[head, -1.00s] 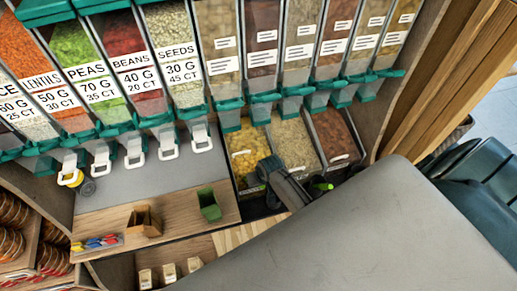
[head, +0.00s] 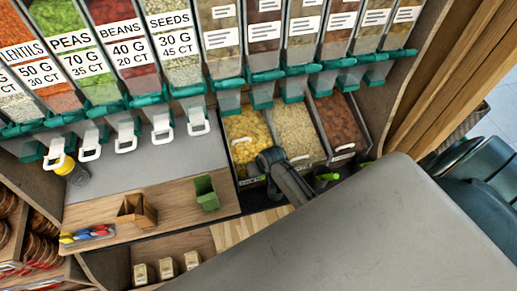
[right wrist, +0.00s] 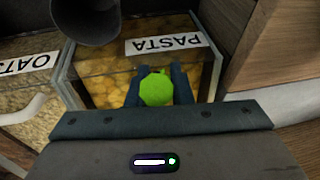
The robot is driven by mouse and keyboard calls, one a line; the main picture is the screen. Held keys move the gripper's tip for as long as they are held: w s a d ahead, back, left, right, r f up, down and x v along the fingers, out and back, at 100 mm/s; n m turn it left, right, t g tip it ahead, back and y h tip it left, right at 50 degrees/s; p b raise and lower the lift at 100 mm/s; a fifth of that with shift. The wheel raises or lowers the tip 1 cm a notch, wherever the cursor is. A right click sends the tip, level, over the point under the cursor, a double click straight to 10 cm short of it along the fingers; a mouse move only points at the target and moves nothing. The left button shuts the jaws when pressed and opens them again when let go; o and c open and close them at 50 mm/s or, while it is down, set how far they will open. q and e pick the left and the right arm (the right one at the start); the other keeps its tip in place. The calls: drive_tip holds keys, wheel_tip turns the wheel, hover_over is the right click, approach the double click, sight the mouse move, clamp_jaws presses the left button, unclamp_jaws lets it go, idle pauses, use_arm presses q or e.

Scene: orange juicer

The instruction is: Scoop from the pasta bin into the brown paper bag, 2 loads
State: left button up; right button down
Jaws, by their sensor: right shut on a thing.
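The pasta bin (head: 246,127) holds yellow pasta at the left of a row of floor-level bins. In the right wrist view its front is marked PASTA (right wrist: 165,43). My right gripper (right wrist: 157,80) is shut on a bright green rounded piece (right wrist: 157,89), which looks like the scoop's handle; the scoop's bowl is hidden. In the head view my right gripper (head: 268,158) is at the front of the pasta bin, its fingertips unclear. The brown paper bag (head: 137,210) stands open on the wooden counter to the left. My left gripper is not in view.
A green container (head: 206,193) stands between the brown bag and the bins. The oats bin (head: 296,132) and a brown-filled bin (head: 340,125) adjoin the pasta. Dispensers (head: 170,60) hang behind. Another green piece (head: 325,177) shows by the bins.

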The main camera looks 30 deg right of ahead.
drive_tip(key=shift+w+d+f+t+b, duration=0.2)
drive_tip(key=shift+w+b, duration=0.2)
drive_tip(key=shift+b, duration=0.2)
drive_tip(key=shift+w+d+f+t+b, duration=0.1)
drive_tip(key=shift+w+t+b, duration=0.1)
drive_tip(key=shift+w+b, duration=0.3)
drive_tip(key=shift+s+r+p, duration=0.35)
drive_tip(key=shift+r+p, duration=0.25)
drive_tip(key=shift+p, duration=0.15)
drive_tip(key=shift+t, duration=0.9)
drive_tip(key=shift+a+p+v, duration=0.2)
drive_tip(key=shift+p+v, duration=0.5)
drive_tip(key=shift+v, duration=0.35)
drive_tip(key=shift+a+p+v, duration=0.25)
drive_tip(key=shift+p+v, duration=0.45)
drive_tip(key=shift+v, duration=0.35)
drive_tip(key=s+a+r+t+p, duration=0.1)
drive_tip(key=s+r+p, duration=0.3)
drive_tip(key=s+r, duration=0.1)
drive_tip(key=shift+s+t+p, duration=0.15)
drive_tip(key=shift+t+p, duration=0.25)
